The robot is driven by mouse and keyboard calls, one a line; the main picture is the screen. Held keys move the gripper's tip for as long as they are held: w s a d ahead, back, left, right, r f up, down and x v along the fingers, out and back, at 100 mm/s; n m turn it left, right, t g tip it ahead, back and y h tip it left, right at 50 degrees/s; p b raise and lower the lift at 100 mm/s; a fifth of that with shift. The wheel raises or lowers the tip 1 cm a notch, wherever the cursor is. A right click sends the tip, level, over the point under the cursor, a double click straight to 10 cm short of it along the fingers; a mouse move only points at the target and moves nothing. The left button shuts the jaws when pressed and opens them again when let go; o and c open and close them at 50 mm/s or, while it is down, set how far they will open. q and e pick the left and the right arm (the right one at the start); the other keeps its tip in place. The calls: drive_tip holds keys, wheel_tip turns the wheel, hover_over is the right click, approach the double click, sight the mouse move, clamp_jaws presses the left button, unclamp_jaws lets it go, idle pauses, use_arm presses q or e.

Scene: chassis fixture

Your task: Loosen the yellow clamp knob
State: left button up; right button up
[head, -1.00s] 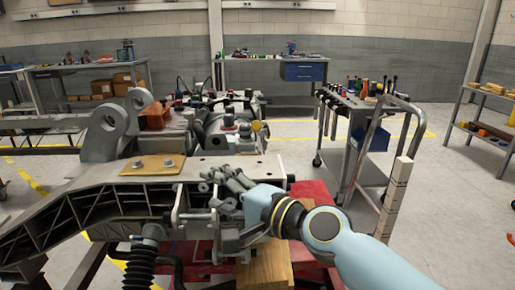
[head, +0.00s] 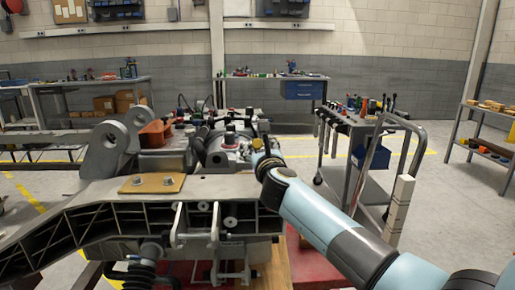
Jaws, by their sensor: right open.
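The yellow clamp knob (head: 257,143) is small and sits at the right end of the cluster of parts on the chassis fixture. My right gripper (head: 263,141) is at the far end of my light blue right arm, at or close beside the knob in the picture. It is open. The wrist hides most of its fingers, so I cannot tell whether they touch the knob or stand around it. My left gripper is not in view.
The grey chassis frame (head: 105,202) fills the left and middle foreground, with a tan plate (head: 152,184) bolted on top. A tool cart (head: 345,124) stands right of the fixture. Workbenches (head: 275,83) line the back wall.

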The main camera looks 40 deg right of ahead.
sight(257, 144)
drive_tip(key=shift+x, duration=1.45)
clamp_jaws()
